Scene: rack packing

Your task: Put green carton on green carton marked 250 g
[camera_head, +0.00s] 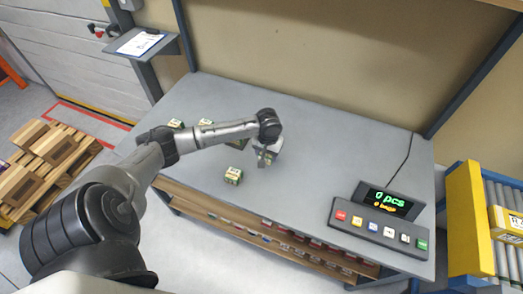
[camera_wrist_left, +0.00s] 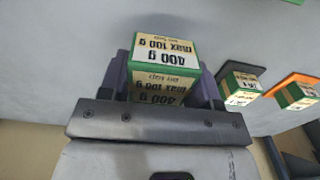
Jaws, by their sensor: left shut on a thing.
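My left gripper (camera_head: 268,157) is shut on a green carton (camera_wrist_left: 165,55) with a pale label that reads 400 g, max 100 g, upside down in the left wrist view. In the head view the gripper hangs over the middle of the table, and the arm partly hides the carton. Two more green cartons with pale labels, one (camera_wrist_left: 240,86) and another (camera_wrist_left: 298,94), show at the right of the wrist view, apart from the gripper. Their print is too small to read surely, so I cannot tell which is marked 250 g. My right gripper is out of view.
A small carton (camera_head: 233,175) stands near the front of the grey table (camera_head: 310,150). Two cartons (camera_head: 176,123) (camera_head: 206,122) stand at the back left, near my arm. A button panel with a display (camera_head: 388,200) is at the right. The table's middle right is clear.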

